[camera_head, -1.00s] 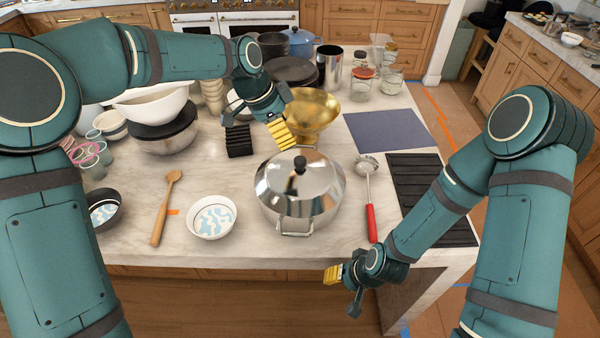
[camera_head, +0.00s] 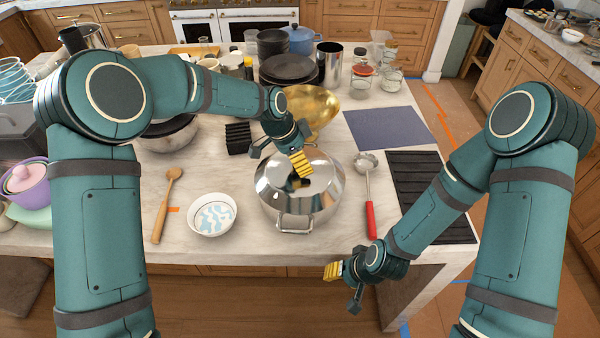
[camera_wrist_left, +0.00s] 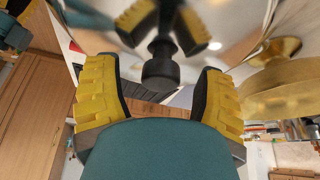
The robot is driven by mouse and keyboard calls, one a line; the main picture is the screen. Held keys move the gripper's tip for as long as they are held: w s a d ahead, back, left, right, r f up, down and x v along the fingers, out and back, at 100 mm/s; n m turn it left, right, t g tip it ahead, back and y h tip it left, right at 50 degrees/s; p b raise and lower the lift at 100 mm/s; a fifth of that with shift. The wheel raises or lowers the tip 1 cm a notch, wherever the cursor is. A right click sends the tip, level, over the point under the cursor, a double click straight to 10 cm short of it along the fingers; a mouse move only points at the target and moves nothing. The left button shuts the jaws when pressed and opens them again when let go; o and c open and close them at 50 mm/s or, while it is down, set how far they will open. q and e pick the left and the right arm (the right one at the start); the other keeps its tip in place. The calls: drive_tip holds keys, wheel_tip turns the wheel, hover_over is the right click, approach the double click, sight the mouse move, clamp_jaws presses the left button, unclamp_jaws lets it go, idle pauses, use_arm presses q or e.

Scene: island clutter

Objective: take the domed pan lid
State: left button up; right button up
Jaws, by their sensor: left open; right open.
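The domed pan lid (camera_head: 325,182) is shiny metal and sits on a steel pot (camera_head: 268,208) with loop handles, near the front of the island. I see no contact between fingers and knob. My right gripper (camera_head: 342,288) is open and empty in front of the island edge.
A brass bowl (camera_head: 318,102) stands just behind the pot. A red-handled ladle (camera_head: 370,215) lies to its right, a patterned bowl (camera_head: 213,228) and a wooden spoon (camera_head: 160,220) to its left. A black rack (camera_head: 238,138) is behind left. The blue mat (camera_head: 388,128) is clear.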

use_arm(q)
clamp_jaws()
idle(0.3)
